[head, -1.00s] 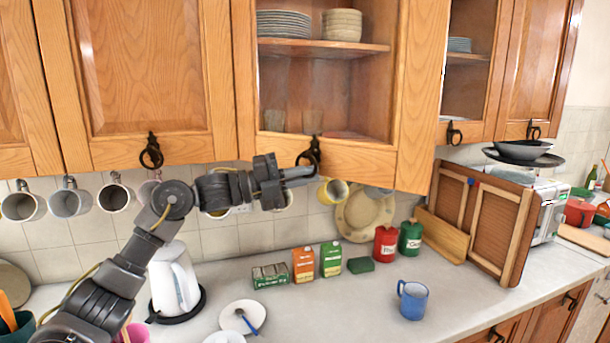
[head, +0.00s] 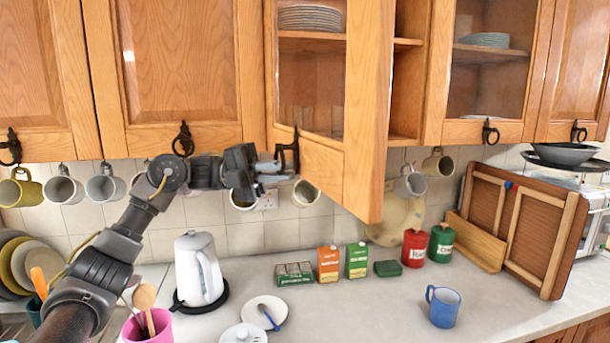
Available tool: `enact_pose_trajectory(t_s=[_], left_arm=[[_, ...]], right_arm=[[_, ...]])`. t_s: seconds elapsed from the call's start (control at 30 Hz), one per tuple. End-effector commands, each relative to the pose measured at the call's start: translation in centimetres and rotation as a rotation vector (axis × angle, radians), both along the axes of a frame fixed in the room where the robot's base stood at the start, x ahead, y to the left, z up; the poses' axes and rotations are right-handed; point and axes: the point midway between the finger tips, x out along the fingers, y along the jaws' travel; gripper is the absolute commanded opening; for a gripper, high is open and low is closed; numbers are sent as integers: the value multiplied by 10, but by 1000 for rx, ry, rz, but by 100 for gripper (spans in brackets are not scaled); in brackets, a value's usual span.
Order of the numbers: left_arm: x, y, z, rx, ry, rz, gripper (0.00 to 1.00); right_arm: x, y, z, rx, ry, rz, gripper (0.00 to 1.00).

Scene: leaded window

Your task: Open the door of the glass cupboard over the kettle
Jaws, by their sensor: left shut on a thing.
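The glass cupboard's door (head: 364,120) stands partly open above and to the right of the white kettle (head: 200,272). Its right edge juts out from the cupboard, and shelves show through the gap to the right of it. The black ring handle (head: 289,152) hangs on the door's bottom rail. My left gripper (head: 277,172) is at this handle, coming from the left, and is shut on it. The fingertips partly overlap the handle. My right gripper is not in view.
Mugs (head: 104,186) hang under the cupboards, close around my left gripper. Plates (head: 310,18) stand on the shelf behind the glass. A blue mug (head: 443,306), cartons (head: 328,264) and red and green canisters (head: 414,248) stand on the counter below. The counter's front right is mostly clear.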

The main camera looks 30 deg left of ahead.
Motion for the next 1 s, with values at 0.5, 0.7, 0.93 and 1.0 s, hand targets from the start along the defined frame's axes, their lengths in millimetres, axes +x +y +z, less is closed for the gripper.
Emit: enact_pose_trajectory(t_s=[0.5, 0.7, 0.93, 1.0], left_arm=[[-1, 3, 0, 0, 1, -1, 20], [-1, 2, 0, 0, 1, -2, 29], [-1, 7, -2, 1, 1, -1, 29], [-1, 15, -3, 2, 0, 0, 29]], right_arm=[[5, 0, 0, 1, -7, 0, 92], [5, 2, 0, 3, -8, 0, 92], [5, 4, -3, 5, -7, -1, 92], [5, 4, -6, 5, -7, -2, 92]])
